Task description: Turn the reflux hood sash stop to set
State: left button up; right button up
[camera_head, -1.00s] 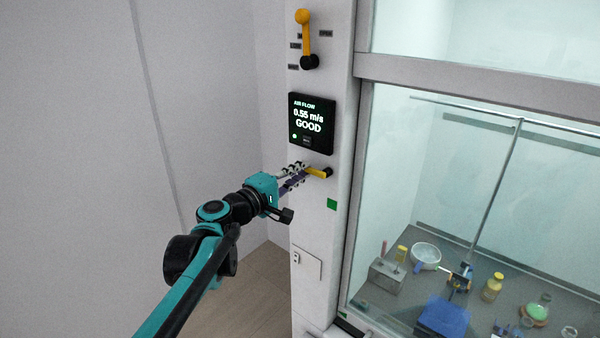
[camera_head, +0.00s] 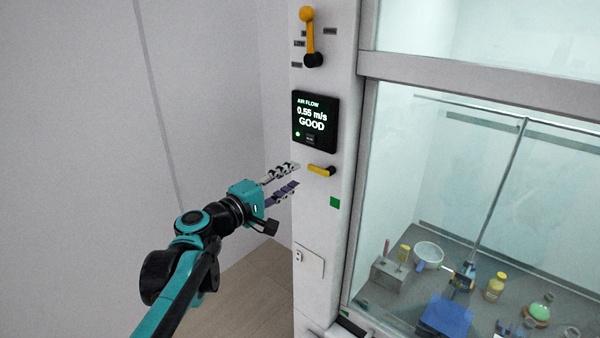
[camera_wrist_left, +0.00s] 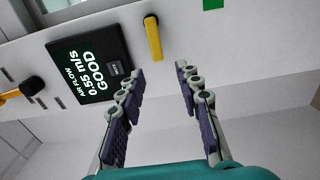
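The sash stop is a small yellow lever (camera_head: 320,170) on the white post, below the air flow display. In the head view it lies nearly level, its free end to the left and its dark pivot at the right. The lever also shows in the left wrist view (camera_wrist_left: 153,38), beyond the fingertips and apart from them. My left gripper (camera_head: 296,175) is open and empty, just left of the lever; its two fingers stand apart in the left wrist view (camera_wrist_left: 160,70). My right gripper is not in view.
A black air flow display (camera_head: 314,122) reads 0.55 m/s GOOD. A larger yellow handle (camera_head: 307,35) is above it, and a green square (camera_head: 334,203) below the lever. The glass sash (camera_head: 400,150) is at the right. Free room lies left of the post.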

pick_arm(q)
jog(key=v, duration=0.7)
jog(key=s+f+m+g+y+b, duration=0.25)
jog(key=s+f+b, duration=0.3)
jog(key=f, duration=0.75)
jog(key=s+f+m+g+y+b, duration=0.25)
jog(key=s+f+b, duration=0.3)
jog(key=f, duration=0.75)
jog(key=s+f+m+g+y+b, duration=0.1)
jog(key=s+f+m+g+b, duration=0.15)
jog(key=s+f+b, duration=0.7)
jog(key=a+f+m+y+b, duration=0.1)
jog(key=a+f+y, duration=0.1)
jog(key=f, duration=0.5)
jog(key=a+f+m+y+b, duration=0.2)
jog(key=a+f, duration=0.2)
jog(key=f, duration=0.3)
jog(key=shift+s+f+y, duration=0.3)
jog(key=shift+s+f, duration=0.05)
jog(key=shift+s, duration=0.1)
